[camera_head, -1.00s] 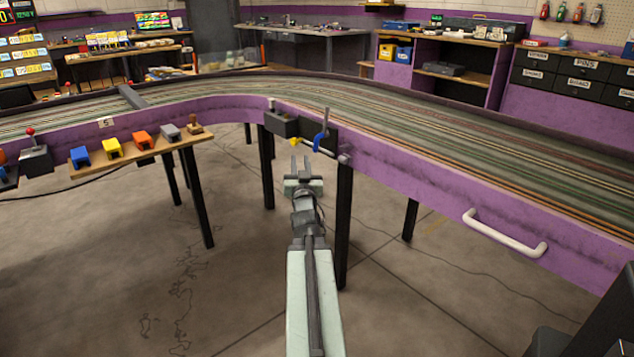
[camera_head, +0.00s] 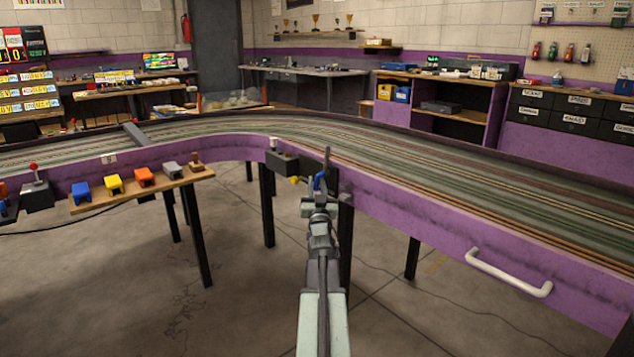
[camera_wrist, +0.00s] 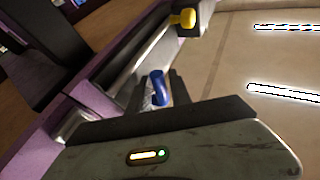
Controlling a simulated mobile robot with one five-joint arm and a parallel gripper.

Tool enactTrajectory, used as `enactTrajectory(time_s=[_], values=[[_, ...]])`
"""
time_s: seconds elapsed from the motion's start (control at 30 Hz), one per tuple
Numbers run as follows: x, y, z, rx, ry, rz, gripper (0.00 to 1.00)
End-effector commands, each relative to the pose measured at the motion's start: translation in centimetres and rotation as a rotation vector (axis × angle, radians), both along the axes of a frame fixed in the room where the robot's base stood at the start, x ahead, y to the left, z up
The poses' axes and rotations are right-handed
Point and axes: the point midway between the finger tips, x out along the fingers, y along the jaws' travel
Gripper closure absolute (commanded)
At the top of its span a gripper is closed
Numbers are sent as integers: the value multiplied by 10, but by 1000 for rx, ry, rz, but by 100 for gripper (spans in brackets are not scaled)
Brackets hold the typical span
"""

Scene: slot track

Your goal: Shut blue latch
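The blue latch (camera_head: 319,181) is a small blue handle on the purple side wall of the track, near the dark box at the bend. It is partly hidden behind my gripper (camera_head: 318,187) in the head view. In the wrist view the blue latch (camera_wrist: 157,88) shows between the two dark fingers of my gripper (camera_wrist: 158,92). The fingers stand apart, one on each side of the blue handle. I cannot tell whether they touch it. A yellow knob (camera_wrist: 185,18) sits farther along the same rail; it also shows in the head view (camera_head: 295,180).
The purple track wall (camera_head: 410,230) runs to the right, with a white handle (camera_head: 508,273) on it. A wooden shelf (camera_head: 140,197) with several coloured blocks juts out at left. Dark table legs (camera_head: 346,245) stand under the track. The floor in front is clear.

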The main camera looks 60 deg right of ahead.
Motion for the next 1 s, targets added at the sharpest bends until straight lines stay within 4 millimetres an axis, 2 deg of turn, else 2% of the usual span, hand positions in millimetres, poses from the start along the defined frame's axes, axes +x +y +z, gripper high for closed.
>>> enactTrajectory(time_s=[0.13, 0.17, 0.23, 0.27, 1.0], values=[[0, 1, -1, 0, 0, 0, 75], [0, 1, -1, 0, 0, 0, 78], [-1, 1, -1, 0, 0, 0, 97], [-1, 1, -1, 0, 0, 0, 100], [-1, 0, -1, 0, 0, -1, 100]])
